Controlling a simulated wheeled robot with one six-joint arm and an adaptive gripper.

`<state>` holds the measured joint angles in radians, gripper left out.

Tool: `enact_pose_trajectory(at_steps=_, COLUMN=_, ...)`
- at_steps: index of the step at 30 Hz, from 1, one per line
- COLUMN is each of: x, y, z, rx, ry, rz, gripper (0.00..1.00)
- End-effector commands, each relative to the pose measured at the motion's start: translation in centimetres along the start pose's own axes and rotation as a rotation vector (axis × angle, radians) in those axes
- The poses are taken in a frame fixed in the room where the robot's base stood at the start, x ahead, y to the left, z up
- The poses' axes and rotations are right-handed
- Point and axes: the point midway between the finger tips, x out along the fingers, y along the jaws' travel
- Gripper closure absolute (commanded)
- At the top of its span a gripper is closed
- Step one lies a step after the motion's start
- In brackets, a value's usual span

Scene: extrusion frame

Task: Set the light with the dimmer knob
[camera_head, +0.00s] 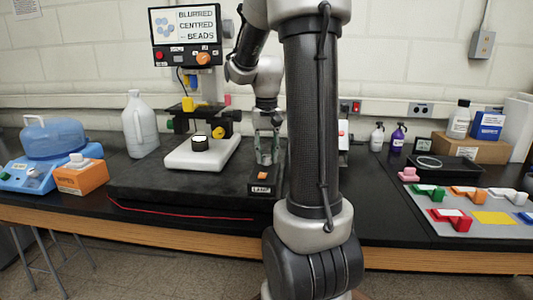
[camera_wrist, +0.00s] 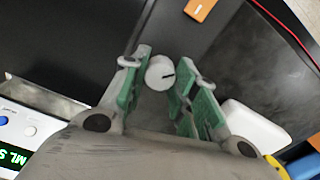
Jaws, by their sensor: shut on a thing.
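The dimmer knob (camera_wrist: 160,73) is a pale round knob with a black pointer mark, in the wrist view. It sits between the green-padded fingers of my gripper (camera_wrist: 163,76), which is shut on it. The black lamp box (camera_head: 262,189) carries the label LAMP and an orange switch (camera_head: 263,175), which also shows at the top of the wrist view (camera_wrist: 200,9). In the head view my gripper (camera_head: 267,150) points down just behind this switch, and the knob cannot be made out there. The monitor (camera_head: 186,38) reads BLURRED CENTRED BEADS.
The microscope's white base (camera_head: 202,152) stands left of my gripper. A white jug (camera_head: 139,125), an orange box (camera_head: 82,177) and a blue device (camera_head: 50,160) are further left. Coloured blocks lie on a grey mat (camera_head: 480,232) at right. A red cord (camera_head: 180,214) runs along the front.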

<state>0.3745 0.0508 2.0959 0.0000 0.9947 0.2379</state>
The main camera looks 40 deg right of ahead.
Motion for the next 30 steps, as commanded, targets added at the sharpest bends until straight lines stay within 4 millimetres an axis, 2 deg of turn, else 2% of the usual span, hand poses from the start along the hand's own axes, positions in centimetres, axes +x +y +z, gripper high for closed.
enact_pose_trajectory(at_steps=3, x=0.0, y=0.0, z=0.0, rx=0.0, ry=0.0, rz=0.0, gripper=0.95)
enact_pose_trajectory(at_steps=4, x=0.0, y=0.0, z=0.0, rx=0.0, ry=0.0, rz=0.0, gripper=0.68)
enact_pose_trajectory(at_steps=7, x=0.0, y=0.0, z=0.0, rx=-0.001, ry=0.0, rz=0.0, gripper=0.5)
enact_pose_trajectory(at_steps=20, x=-0.5, y=0.2, z=0.0, rx=0.0, ry=0.001, rz=0.003, gripper=0.49)
enact_pose_trajectory(at_steps=23, x=-1.9, y=0.1, z=-0.1, rx=-0.001, ry=0.004, rz=0.001, gripper=0.49)
enact_pose_trajectory(at_steps=30, x=-7.2, y=-0.2, z=-0.1, rx=-0.001, ry=0.004, rz=-0.001, gripper=0.49)
